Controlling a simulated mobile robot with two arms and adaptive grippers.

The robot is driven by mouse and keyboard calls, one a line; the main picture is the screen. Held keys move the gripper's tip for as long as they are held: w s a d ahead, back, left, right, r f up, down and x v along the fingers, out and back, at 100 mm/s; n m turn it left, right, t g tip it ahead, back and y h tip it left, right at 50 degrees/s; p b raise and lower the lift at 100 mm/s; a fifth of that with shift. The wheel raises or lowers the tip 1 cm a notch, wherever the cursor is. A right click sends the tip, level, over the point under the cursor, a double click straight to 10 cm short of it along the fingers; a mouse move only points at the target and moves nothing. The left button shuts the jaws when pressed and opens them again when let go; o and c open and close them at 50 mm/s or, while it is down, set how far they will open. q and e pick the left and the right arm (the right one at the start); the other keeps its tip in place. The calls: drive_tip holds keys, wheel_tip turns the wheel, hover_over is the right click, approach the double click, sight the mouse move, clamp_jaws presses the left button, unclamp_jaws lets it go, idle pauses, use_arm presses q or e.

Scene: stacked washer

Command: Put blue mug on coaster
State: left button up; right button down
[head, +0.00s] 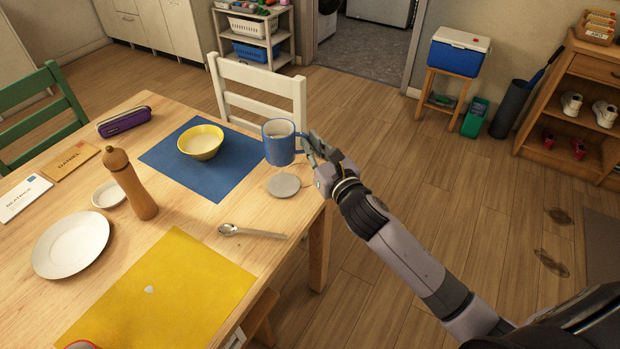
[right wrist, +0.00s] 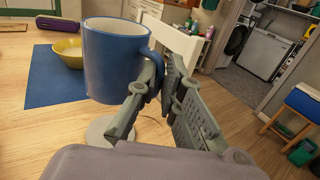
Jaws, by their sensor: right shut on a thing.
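The blue mug (head: 279,146) is upright, with a white inside, near the right edge of the table. My right gripper (head: 309,149) is shut on the mug's handle. In the right wrist view the mug (right wrist: 112,62) fills the upper left and my right gripper (right wrist: 163,82) closes around its handle. The mug appears held a little above the table. The round grey coaster (head: 283,186) lies on the table just below the mug in the head view. In the right wrist view the coaster (right wrist: 104,130) is partly hidden behind my gripper. My left gripper is not in view.
A blue placemat (head: 190,178) with a yellow bowl (head: 200,142) lies left of the mug. A spoon (head: 252,232) lies in front of the coaster. A pepper mill (head: 130,183) and white plate (head: 71,245) stand further left. A white chair (head: 258,100) stands behind the table.

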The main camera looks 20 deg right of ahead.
drive_tip(key=shift+f+b, duration=0.75)
drive_tip(key=shift+f, duration=3.9)
drive_tip(key=shift+f, duration=0.2)
drive_tip(key=c, duration=1.7)
unclamp_jaws()
drive_tip(key=shift+r, duration=0.15)
drive_tip(key=s+d+p, duration=0.1)
drive_tip(key=s, duration=1.1)
